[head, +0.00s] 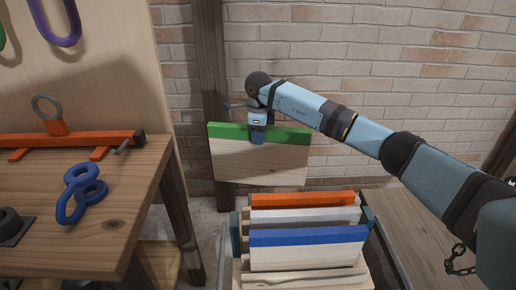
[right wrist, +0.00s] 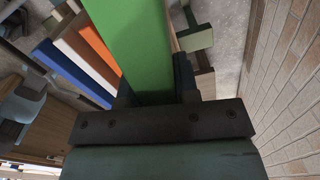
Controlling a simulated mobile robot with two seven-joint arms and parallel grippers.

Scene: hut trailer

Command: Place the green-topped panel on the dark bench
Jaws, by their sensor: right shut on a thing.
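The green-topped panel (head: 258,166), pale wood with a green top edge, hangs upright in the air behind the rack of panels. My right gripper (head: 257,136) is shut on its top edge, near the middle. In the right wrist view the green edge (right wrist: 133,45) runs up from between the fingers (right wrist: 155,95). A darker brown wooden surface (head: 408,222) at the right, partly behind my right arm, may be the dark bench; I cannot be sure. My left gripper is out of view.
A rack (head: 238,238) below holds an orange-topped panel (head: 300,200), a white-topped panel (head: 305,215) and a blue-topped panel (head: 307,237). A lighter wooden table (head: 110,195) at left bears an orange tool (head: 60,140) and blue-handled rings (head: 78,190). A brick wall stands behind.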

